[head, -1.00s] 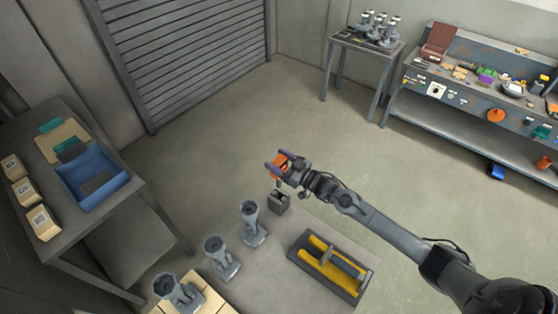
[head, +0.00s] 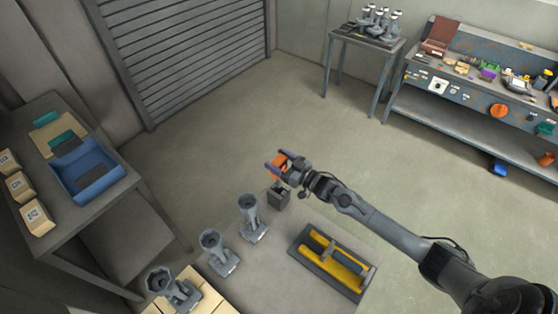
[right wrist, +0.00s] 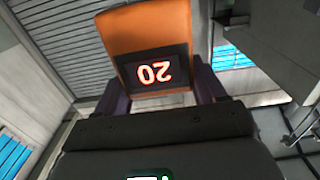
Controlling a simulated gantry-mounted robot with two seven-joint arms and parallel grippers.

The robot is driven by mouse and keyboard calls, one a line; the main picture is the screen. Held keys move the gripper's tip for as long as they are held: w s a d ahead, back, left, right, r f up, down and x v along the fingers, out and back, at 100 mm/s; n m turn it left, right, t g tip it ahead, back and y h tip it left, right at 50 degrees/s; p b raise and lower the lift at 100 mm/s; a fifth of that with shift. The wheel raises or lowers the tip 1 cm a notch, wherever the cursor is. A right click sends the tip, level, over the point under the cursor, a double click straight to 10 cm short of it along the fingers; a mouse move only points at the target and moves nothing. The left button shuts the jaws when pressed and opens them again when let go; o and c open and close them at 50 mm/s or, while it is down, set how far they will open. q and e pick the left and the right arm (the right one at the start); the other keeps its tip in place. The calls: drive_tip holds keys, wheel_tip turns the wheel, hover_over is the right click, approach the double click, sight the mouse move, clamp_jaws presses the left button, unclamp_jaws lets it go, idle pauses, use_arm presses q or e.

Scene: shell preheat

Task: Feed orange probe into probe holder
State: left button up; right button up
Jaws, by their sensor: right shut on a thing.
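The orange probe (head: 280,167) is between the fingers of my right gripper (head: 279,163), above the table's far end. In the right wrist view the probe (right wrist: 150,38) fills the space between the purple-grey fingers, its dark display showing a red "20" upside down. The probe holder (head: 279,199) is a small dark grey block on the table, just below the probe. The probe's lower end is at the holder's top; I cannot tell whether its tip is inside. My left gripper is not in view.
Grey funnel-topped stands (head: 250,219) line the table's left side. A dark tray (head: 310,265) with a yellow insert lies right of them. A side table with a blue bin (head: 88,179) stands left. A workbench (head: 470,100) is at the back right. The floor between is clear.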

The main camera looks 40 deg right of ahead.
drive_tip(key=shift+f+b, duration=1.9)
drive_tip(key=shift+f, duration=0.75)
drive_tip(key=shift+f+b, duration=1.4)
drive_tip(key=shift+f, duration=0.45)
drive_tip(key=o, duration=1.3)
drive_tip(key=shift+f, duration=0.1)
drive_tip(key=shift+o, duration=0.2)
drive_tip(key=v, duration=1)
drive_tip(key=shift+s+b, duration=0.35)
drive_tip(key=shift+d, duration=0.1)
